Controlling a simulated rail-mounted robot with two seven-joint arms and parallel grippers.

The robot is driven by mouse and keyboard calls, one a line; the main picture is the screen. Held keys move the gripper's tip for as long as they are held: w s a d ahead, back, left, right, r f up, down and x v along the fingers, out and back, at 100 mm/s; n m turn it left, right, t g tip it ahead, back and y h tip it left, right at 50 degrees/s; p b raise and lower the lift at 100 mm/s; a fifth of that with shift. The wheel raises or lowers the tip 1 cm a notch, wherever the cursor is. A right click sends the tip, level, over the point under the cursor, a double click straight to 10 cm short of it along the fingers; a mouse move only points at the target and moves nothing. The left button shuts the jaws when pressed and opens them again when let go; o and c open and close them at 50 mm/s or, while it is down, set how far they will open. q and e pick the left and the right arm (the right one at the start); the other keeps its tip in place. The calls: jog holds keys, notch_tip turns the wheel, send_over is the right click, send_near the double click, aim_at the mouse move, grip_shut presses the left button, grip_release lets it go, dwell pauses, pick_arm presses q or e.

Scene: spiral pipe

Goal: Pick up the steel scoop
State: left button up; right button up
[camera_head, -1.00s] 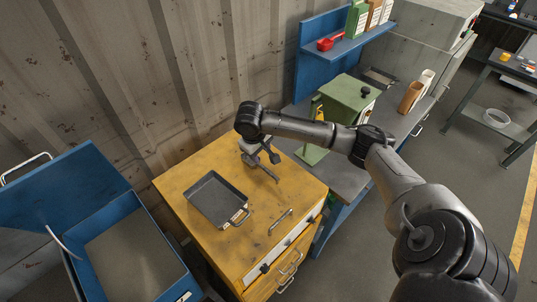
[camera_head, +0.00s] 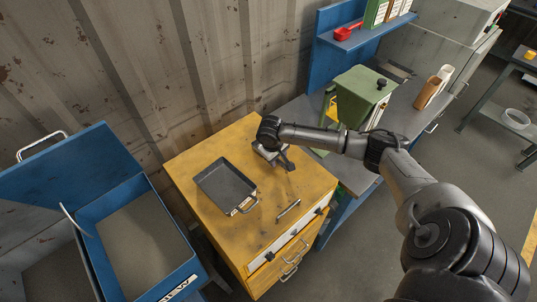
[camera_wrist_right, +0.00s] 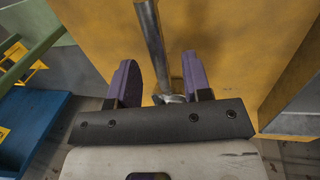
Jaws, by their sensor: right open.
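My right gripper (camera_head: 280,158) is low over the back right part of the yellow cabinet top, to the right of the dark tray. In the right wrist view its two purple-lined fingers (camera_wrist_right: 157,68) stand apart. A thin steel rod (camera_wrist_right: 152,35), apparently the handle of the steel scoop, runs between them, with a visible gap on each side. The rod's bright end (camera_wrist_right: 170,98) shows near the palm. The scoop's bowl is not visible in the wrist view, and my arm hides most of that spot in the head view. My left gripper is not in view.
A blue open bin (camera_head: 185,275) stands at left. A green machine (camera_head: 357,98) and a red scoop (camera_head: 346,32) on a blue shelf are behind.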

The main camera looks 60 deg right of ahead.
jog(key=shift+d+f, duration=0.2)
jog(key=shift+f, duration=0.9)
grip_shut()
